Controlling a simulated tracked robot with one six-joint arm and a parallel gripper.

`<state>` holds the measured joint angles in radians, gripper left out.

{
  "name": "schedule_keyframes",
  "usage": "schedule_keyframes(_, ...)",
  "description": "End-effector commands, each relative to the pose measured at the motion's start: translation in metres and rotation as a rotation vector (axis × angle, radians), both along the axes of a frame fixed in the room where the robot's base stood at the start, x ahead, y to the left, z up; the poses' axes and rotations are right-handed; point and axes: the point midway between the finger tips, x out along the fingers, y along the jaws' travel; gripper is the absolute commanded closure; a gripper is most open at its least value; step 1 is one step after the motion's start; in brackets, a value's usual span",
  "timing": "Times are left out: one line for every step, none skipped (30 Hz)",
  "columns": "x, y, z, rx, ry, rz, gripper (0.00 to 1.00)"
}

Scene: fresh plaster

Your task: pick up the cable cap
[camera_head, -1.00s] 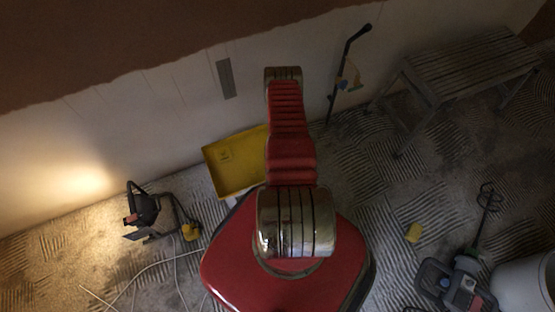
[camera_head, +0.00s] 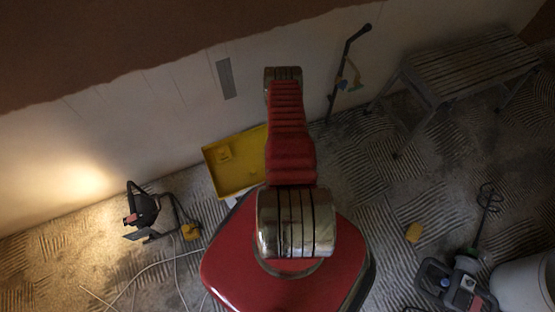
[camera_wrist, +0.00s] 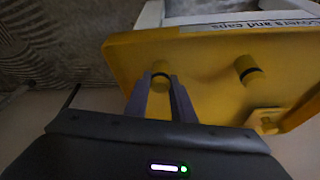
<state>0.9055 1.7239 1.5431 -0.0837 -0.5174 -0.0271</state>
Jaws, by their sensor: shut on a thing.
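In the wrist view my gripper (camera_wrist: 161,84) has its two grey fingers closed on a small yellow cable cap (camera_wrist: 161,68) with a dark ring. Whether the cap is clear of the tray floor, I cannot tell. A second yellow cap (camera_wrist: 248,68) with a dark band is to the right, in the yellow tray (camera_wrist: 205,92). A yellow square piece (camera_wrist: 265,120) is in the tray's near right corner. The tray also shows in the head view (camera_head: 232,185), partly hidden behind my red arm. My gripper is hidden there.
A label strip (camera_wrist: 240,25) runs along the tray's edge. A work lamp (camera_head: 146,210) stands left, with white cable (camera_head: 150,266) on the floor.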

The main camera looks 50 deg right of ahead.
Motion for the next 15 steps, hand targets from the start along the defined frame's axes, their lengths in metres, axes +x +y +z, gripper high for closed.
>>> schedule_keyframes(0.0000, 0.0000, 0.0000, 0.000, 0.000, 0.000, 0.93)
schedule_keyframes(0.0000, 0.0000, 0.0000, 0.000, 0.000, 0.000, 0.95)
schedule_keyframes(0.0000, 0.0000, 0.0000, 0.000, 0.000, 0.000, 0.98)
schedule_keyframes(0.0000, 0.0000, 0.0000, 0.000, 0.000, 0.000, 0.98)
schedule_keyframes(0.0001, 0.0001, 0.0000, 0.000, 0.000, 0.000, 0.98)
schedule_keyframes(0.0001, 0.0001, 0.0000, 0.000, 0.000, 0.000, 0.98)
schedule_keyframes(0.0001, 0.0001, 0.0000, 0.000, 0.000, 0.000, 0.98)
schedule_keyframes(0.0001, 0.0001, 0.0000, 0.000, 0.000, 0.000, 0.99)
schedule_keyframes(0.0001, 0.0000, 0.0001, 0.000, 0.000, 0.000, 0.99)
schedule_keyframes(0.0001, 0.0001, 0.0002, 0.000, 0.000, 0.000, 0.99)
schedule_keyframes(0.0001, 0.0000, 0.0006, 0.000, 0.000, 0.000, 0.99)
schedule_keyframes(0.0003, -0.0002, 0.0013, 0.000, 0.000, 0.000, 0.99)
schedule_keyframes(0.0003, -0.0002, 0.0022, 0.000, 0.000, 0.000, 0.99)
schedule_keyframes(0.0004, -0.0003, 0.0033, 0.000, 0.000, 0.000, 0.99)
schedule_keyframes(0.0004, -0.0004, 0.0053, 0.000, 0.000, 0.000, 0.99)
